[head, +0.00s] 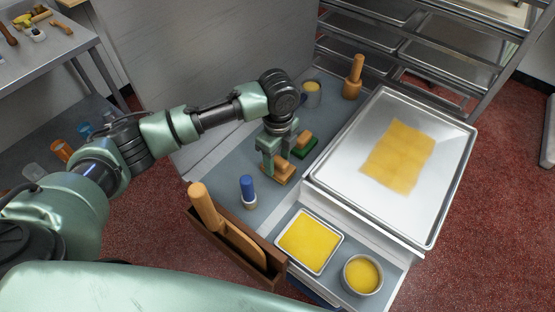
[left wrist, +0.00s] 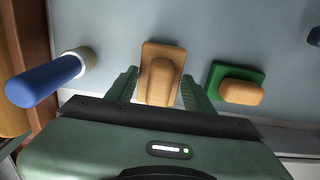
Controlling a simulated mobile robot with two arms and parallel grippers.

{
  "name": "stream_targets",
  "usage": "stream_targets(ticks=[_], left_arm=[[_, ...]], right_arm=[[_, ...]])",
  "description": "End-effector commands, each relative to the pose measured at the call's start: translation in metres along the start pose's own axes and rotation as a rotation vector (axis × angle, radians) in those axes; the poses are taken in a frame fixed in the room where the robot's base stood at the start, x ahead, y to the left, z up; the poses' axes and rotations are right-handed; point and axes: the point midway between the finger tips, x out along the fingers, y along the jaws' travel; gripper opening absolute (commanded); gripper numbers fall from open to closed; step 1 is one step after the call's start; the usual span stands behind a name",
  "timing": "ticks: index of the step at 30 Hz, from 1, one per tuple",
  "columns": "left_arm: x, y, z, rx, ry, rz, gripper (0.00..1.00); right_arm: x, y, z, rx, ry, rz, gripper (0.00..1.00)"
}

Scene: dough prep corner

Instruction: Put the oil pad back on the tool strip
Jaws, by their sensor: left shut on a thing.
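My left gripper (head: 279,158) is shut on a wooden-handled pad with a tan base (head: 275,178), its fingers on either side of the handle. In the left wrist view this tan pad (left wrist: 160,78) sits between the fingers. The pad is at or just above the blue-grey strip (head: 221,165); I cannot tell if it touches. A similar pad with a green base (head: 307,150) lies just beyond it, free of the gripper; it also shows in the left wrist view (left wrist: 237,84). No label shows which is the oil pad. My right gripper is out of view.
A blue-handled brush (head: 247,188) stands nearby. A wooden box (head: 235,240) holds a wooden-handled tool. A yellow-filled tray (head: 338,234) and pot (head: 362,289) are in front. A large sheet pan (head: 446,165) is at right. A small pot (head: 312,99) and wooden pestle (head: 353,85) stand behind.

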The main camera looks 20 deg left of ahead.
Motion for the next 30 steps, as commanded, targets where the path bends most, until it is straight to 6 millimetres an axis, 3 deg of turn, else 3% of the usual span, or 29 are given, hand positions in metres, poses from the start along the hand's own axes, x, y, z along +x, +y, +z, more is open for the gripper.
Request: stream_targets(ticks=[4,14,15,17,30], left_arm=[[0.013,0.0,0.0,0.0,0.001,0.0,0.14],[0.016,0.0,0.0,0.0,0.001,-0.001,0.14],[0.017,0.0,0.0,0.0,0.0,-0.001,0.55],[0.017,0.0,0.0,0.0,0.0,-0.002,0.72],[0.01,-0.001,0.0,0.0,0.0,-0.002,0.74]], right_arm=[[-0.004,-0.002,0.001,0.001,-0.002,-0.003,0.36],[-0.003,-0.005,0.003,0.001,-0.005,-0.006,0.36],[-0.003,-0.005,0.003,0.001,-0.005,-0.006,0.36],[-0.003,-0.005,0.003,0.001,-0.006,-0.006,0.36],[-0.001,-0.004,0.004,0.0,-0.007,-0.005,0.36]])
